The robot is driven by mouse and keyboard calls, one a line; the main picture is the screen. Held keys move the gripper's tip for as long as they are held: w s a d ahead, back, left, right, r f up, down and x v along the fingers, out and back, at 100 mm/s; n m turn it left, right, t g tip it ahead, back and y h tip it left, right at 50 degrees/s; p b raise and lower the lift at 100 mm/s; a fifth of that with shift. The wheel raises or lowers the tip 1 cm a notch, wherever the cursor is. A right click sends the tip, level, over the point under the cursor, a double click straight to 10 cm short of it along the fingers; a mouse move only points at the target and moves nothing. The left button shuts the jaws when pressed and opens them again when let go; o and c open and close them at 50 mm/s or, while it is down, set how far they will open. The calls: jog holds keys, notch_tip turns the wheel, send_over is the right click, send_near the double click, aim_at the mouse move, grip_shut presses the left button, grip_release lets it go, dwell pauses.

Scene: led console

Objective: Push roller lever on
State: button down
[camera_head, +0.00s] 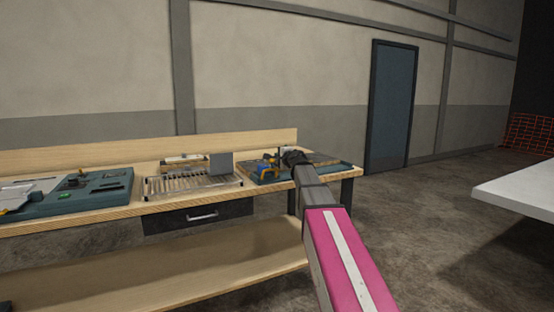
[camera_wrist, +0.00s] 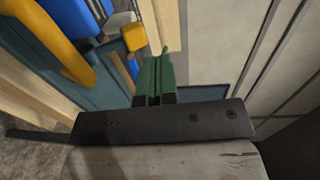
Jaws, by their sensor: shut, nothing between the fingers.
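The console (camera_head: 262,178), a teal board with small blue and yellow parts, sits at the right end of the wooden workbench. My gripper (camera_head: 292,157) is over its right part in the head view, small and dark there. In the wrist view my gripper (camera_wrist: 152,72) shows green fingers held together with nothing between them. A curved yellow bar (camera_wrist: 62,45) and blue parts (camera_wrist: 72,16) are left of the fingers. A small yellow piece (camera_wrist: 132,37) is just beside the fingertips; contact is unclear. I cannot tell which part is the roller lever.
On the workbench (camera_head: 120,213), a slatted rack (camera_head: 190,184) and a grey panel (camera_head: 222,164) stand left of the console. Another teal board (camera_head: 80,200) lies farther left. A white table (camera_head: 520,195) is at the right, with open floor between.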

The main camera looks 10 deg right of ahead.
jog(key=s+d+r, duration=0.3)
jog(key=s+r, duration=0.2)
jog(key=s, duration=0.4)
jog(key=shift+s, duration=0.25)
jog(key=s+a+f+n+g, duration=0.1)
jog(key=s+f+n+g, duration=0.2)
jog(key=f, duration=0.7)
jog(key=s+a+f+n+g+h, duration=0.15)
jog(key=s+f, duration=0.25)
jog(key=f, duration=0.6)
jog(key=s+a+f+n+g, duration=0.2)
jog(key=s+f+n+g, duration=0.15)
jog(key=f, duration=0.65)
jog(key=s+d+f+n+g+h, duration=0.2)
jog(key=s+f+n+g+h, duration=0.2)
jog(key=s+f, duration=1.5)
jog(key=f+n+g, duration=0.1)
jog(key=n+g, duration=0.1)
jog(key=g, duration=0.2)
jog(key=shift+s+f, duration=0.3)
jog(key=shift+f, duration=0.1)
